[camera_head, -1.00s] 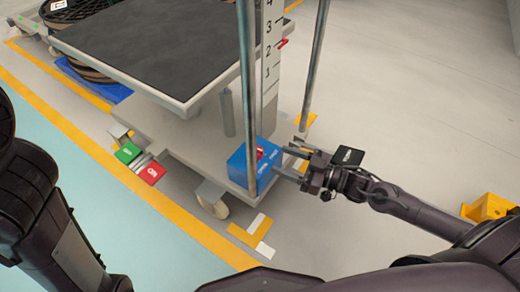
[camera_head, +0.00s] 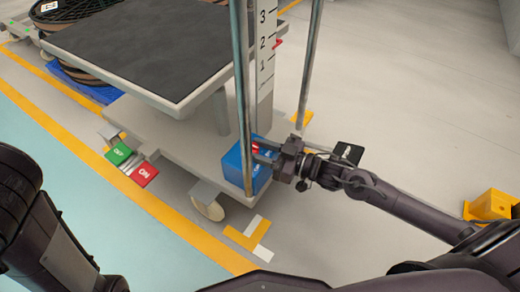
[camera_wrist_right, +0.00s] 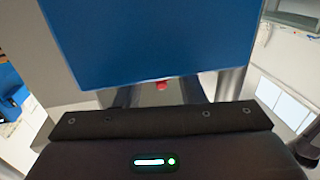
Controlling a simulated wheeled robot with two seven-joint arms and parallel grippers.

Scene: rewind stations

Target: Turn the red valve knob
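The red valve knob (camera_head: 255,147) sits on the side of a blue box (camera_head: 235,168) on the lower deck of the wheeled lift table. In the head view it is partly hidden behind my right gripper's fingers. My right gripper (camera_head: 261,151) is at the box, its two fingers apart around the knob. In the right wrist view the small red knob (camera_wrist_right: 162,85) shows between the separated fingers, below the large blue box face (camera_wrist_right: 160,40). A gap shows between the knob and the fingers. My left gripper is out of view.
The lift table (camera_head: 150,45) has a dark top, and two metal posts stand close to my right gripper. A numbered scale (camera_head: 265,60) stands behind. Green (camera_head: 119,154) and red (camera_head: 144,174) pedals are at the left. Open floor lies right, with a yellow block (camera_head: 490,205).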

